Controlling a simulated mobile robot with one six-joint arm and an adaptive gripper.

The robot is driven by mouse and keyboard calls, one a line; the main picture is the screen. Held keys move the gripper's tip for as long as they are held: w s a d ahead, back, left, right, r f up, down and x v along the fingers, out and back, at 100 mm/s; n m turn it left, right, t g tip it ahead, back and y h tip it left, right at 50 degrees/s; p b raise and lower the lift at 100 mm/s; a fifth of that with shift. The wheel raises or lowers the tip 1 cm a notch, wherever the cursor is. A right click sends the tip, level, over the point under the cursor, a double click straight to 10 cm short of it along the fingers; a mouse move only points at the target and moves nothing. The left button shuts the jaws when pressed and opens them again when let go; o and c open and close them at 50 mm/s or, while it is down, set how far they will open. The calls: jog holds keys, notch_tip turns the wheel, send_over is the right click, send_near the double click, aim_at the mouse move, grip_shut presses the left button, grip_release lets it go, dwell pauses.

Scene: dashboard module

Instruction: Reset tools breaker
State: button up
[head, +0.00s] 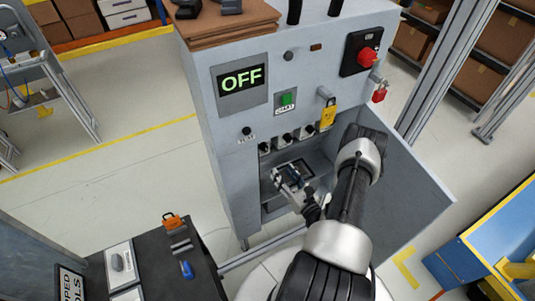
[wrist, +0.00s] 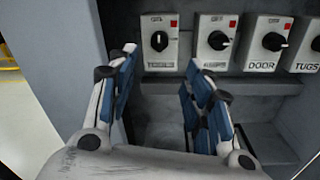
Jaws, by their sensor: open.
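The tools breaker (wrist: 158,42) is the leftmost switch box in the row in the wrist view, a light box with a black rotary knob, a red mark and a blurred label that seems to read TOOLS. Its knob looks close to upright. In the head view the breaker row sits inside the open cabinet, with the leftmost box (head: 265,147) partly in shadow. My gripper (wrist: 163,65) is open and empty, its blue-padded fingers just below the tools breaker, one to each side. In the head view my gripper (head: 288,178) is inside the cabinet opening, below the row.
More breakers stand to the right, including the door breaker (wrist: 272,43) and the tugs breaker (wrist: 309,47). The cabinet door (head: 410,185) hangs open at the right.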

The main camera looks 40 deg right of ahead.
aim_at(265, 149)
jog(key=w, duration=0.4)
jog(key=w+d+b, duration=0.1)
jog(key=w, duration=0.3)
jog(key=w+d+b, duration=0.1)
jog(key=w, duration=0.2)
jog(key=shift+w, duration=0.4)
jog(key=c, duration=1.1)
